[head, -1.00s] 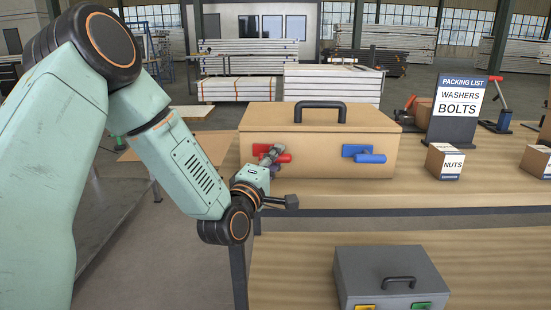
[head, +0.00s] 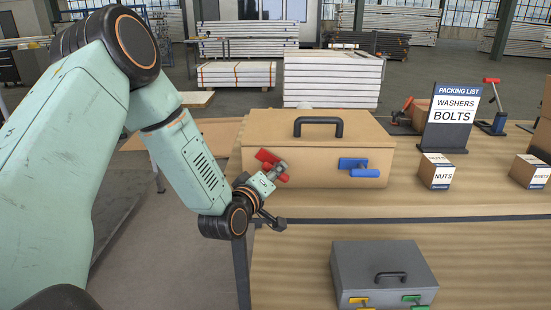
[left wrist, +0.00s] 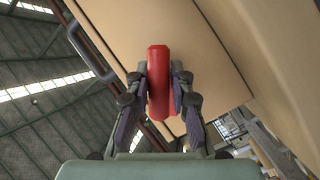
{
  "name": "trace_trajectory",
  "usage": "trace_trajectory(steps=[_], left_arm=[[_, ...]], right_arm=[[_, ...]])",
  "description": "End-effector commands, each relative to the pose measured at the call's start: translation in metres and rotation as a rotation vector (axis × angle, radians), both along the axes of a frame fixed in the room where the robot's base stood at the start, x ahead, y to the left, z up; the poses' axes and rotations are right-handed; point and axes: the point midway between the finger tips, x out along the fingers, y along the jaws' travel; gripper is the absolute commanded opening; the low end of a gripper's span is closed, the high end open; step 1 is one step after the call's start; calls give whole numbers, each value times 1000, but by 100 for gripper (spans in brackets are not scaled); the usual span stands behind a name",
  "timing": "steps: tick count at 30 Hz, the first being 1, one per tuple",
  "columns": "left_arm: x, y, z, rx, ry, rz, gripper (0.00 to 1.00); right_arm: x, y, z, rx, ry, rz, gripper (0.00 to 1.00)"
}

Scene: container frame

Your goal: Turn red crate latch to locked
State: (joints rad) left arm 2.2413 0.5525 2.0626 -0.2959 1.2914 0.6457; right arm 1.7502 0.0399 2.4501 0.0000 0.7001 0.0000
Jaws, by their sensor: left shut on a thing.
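A tan crate (head: 335,160) with a dark top handle stands on the wooden table. Its red latch (head: 268,160) is on the left of the front face and its lever is tilted, running down to the right. My left gripper (head: 279,168) is at the red latch. In the left wrist view the two fingers of my left gripper (left wrist: 160,95) are closed on either side of the red lever (left wrist: 158,70). The blue latch (head: 358,167) is on the right of the same face, its lever near level. My right gripper does not show.
A grey case (head: 385,262) with yellow and green latches stands on a lower table in front. A packing list sign (head: 452,115) and small boxes, one marked nuts (head: 436,171), stand to the right. The table between crate and nuts box is clear.

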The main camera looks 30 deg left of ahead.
Motion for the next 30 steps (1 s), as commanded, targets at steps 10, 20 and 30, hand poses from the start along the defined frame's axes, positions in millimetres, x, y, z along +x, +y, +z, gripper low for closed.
trace_trajectory(steps=[10,20,30], left_arm=[[4,0,13,291,154,0,0],[5,0,12,550,310,-1,0],[5,0,10,745,428,0,0]], right_arm=[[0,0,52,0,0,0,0],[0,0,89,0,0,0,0],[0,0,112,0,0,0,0]])
